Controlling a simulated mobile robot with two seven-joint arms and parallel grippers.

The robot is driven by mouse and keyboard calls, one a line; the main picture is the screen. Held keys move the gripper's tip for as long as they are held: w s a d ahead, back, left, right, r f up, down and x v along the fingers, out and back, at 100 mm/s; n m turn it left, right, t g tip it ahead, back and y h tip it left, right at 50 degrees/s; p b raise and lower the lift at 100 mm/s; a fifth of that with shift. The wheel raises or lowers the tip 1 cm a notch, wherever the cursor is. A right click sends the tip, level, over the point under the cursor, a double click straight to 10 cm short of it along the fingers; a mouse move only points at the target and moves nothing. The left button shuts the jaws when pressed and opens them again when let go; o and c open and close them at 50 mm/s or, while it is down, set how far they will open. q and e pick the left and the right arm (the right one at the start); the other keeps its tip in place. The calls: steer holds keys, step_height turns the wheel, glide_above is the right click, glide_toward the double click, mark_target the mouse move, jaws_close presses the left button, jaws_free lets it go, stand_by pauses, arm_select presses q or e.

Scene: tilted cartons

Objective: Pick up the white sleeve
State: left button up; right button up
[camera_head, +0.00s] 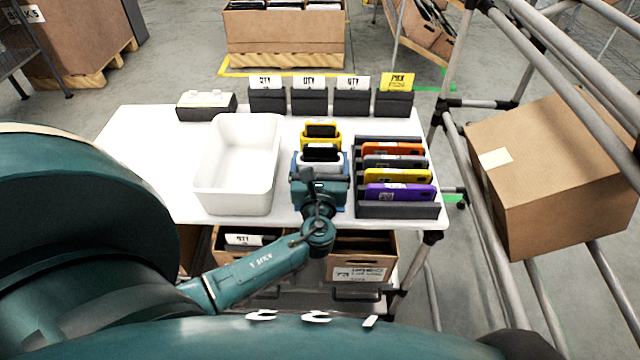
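The white sleeve (307,167) stands near the middle of the table with a black device (320,152) in it. Its lower part is hidden behind my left gripper (320,165). My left arm comes in from the left, and its teal gripper is right at the sleeve, on the near side. Teal parts show at the sleeve's left and right edges. I cannot tell whether the fingers touch or close on it. My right gripper is not in view.
A yellow sleeve (306,143) stands just behind. An empty white bin (207,185) is at left, and a dark rack (400,210) with orange, grey, yellow and purple sleeves at right. Labelled dark holders (310,101) line the back. A carton (560,180) tilts on the right frame.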

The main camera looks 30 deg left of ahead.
arm_select(q)
steer(key=c, duration=0.5)
steer(key=shift+o, duration=0.2)
steer(key=shift+r, duration=0.15)
